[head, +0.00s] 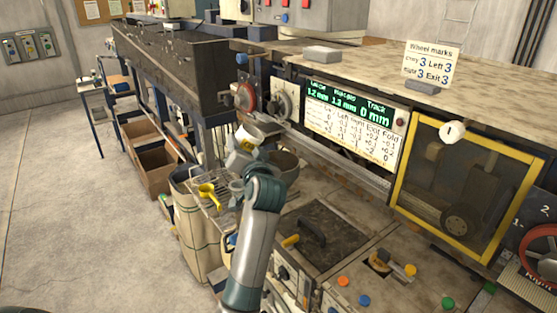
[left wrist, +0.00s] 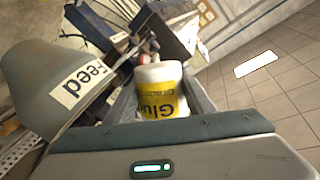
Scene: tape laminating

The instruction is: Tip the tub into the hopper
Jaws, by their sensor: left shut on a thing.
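My left gripper (head: 246,146) is shut on the white glue tub (head: 239,161), which has a yellow label. In the left wrist view the tub (left wrist: 158,82) sits between my fingers, with its label text upside down in the picture. A grey-green hopper marked "Feed" (left wrist: 45,75) is at the left of that view, beside my gripper. In the head view a dark round vessel (head: 286,163) stands just right of my gripper; I cannot tell if it is the same hopper. The inside of the hopper is hidden. My right gripper is not in view.
A wire rack with a yellow scoop (head: 208,192) and a tan sack (head: 190,225) are left of my forearm. The machine's readout panel (head: 350,122) and yellow-framed window (head: 465,190) are to the right. A dark plate with a handle (head: 318,235) lies in front.

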